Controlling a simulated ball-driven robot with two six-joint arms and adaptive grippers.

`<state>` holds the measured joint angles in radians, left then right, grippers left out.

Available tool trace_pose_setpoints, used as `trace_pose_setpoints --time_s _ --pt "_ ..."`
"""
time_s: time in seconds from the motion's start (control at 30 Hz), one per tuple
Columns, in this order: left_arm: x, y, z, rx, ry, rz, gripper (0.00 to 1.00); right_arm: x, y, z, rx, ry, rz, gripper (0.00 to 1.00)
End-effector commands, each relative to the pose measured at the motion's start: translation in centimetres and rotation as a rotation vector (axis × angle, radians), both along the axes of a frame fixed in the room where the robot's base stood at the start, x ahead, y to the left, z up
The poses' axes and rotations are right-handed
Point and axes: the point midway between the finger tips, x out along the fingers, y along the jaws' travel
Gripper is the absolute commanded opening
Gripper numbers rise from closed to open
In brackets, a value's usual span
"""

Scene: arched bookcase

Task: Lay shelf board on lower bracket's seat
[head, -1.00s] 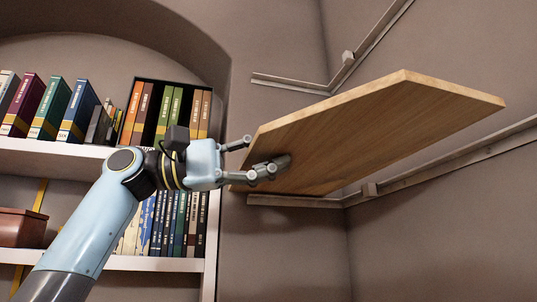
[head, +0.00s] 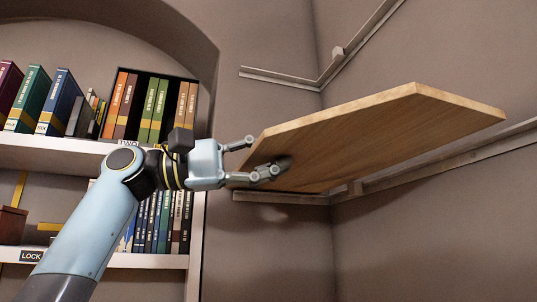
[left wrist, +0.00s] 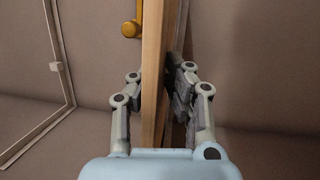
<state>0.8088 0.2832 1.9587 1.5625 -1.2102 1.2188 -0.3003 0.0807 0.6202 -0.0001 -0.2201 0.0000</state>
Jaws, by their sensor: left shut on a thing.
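The wooden shelf board (head: 370,135) is held roughly level, its underside facing my head camera. My left gripper (head: 258,158) is shut on the board's left end, one finger above and one below. The left wrist view shows the board edge-on (left wrist: 154,80) between the fingers (left wrist: 158,95). The lower bracket (head: 282,199) is a grey angled rail on both corner walls. The board appears just above it and hides part of its right arm (head: 450,160). I cannot tell whether they touch. My right gripper is not in view.
A second, higher grey bracket (head: 280,79) runs around the same corner above the board. At left stands an arched bookcase with white shelves (head: 60,151), books (head: 150,108) and a brown box (head: 12,224). A yellow knob-like part (left wrist: 130,28) shows in the left wrist view.

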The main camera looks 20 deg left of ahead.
Motion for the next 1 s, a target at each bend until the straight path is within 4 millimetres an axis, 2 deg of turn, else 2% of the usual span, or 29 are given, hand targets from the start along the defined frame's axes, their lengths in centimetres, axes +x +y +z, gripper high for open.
trace_pose_setpoints --time_s 1.0 --pt "1.4 -2.1 0.1 -0.002 -0.001 -0.001 0.00 0.0 0.0 1.4 0.000 -0.001 0.000 0.40"
